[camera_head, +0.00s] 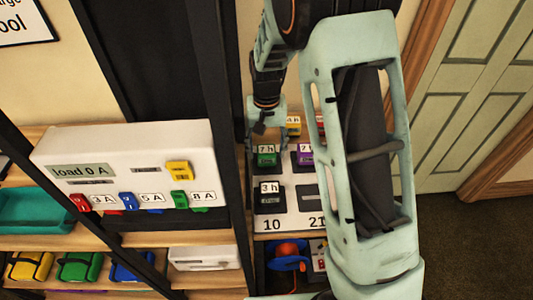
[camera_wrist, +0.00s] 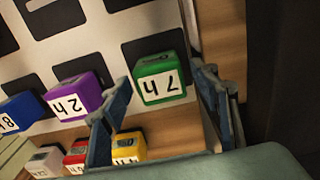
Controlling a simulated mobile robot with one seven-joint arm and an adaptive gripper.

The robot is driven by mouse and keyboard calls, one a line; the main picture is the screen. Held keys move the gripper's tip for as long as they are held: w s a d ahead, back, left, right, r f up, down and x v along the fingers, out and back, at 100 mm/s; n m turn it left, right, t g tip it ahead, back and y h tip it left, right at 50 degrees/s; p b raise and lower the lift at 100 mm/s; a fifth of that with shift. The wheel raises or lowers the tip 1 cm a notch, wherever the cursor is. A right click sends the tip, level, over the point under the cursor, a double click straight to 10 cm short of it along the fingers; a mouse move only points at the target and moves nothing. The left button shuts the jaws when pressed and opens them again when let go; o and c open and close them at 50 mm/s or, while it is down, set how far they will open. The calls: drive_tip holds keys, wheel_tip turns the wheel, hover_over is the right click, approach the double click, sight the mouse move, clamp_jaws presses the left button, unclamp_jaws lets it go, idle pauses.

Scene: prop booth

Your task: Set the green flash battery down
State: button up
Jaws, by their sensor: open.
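The green flash battery (camera_head: 267,155), labelled "7 h", is on the white board (camera_head: 288,222) in the head view. In the wrist view the green battery (camera_wrist: 160,80) sits upright, overlapping the near edge of a dark square on the board (camera_wrist: 98,50). My gripper (camera_wrist: 160,108) is open, with one finger to the left and one to the right of the battery in the wrist view. Small gaps show between the fingers and the battery.
A purple battery (camera_wrist: 75,95) stands left of the green one in the wrist view, with a blue one (camera_wrist: 18,113) farther left. Yellow (camera_wrist: 128,147) and red (camera_wrist: 77,157) batteries stand by the left finger. A dark shelf post (camera_head: 228,130) rises left of the board.

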sight(267, 150)
wheel_tip(267, 150, up, 10)
idle(0.3)
idle(0.3)
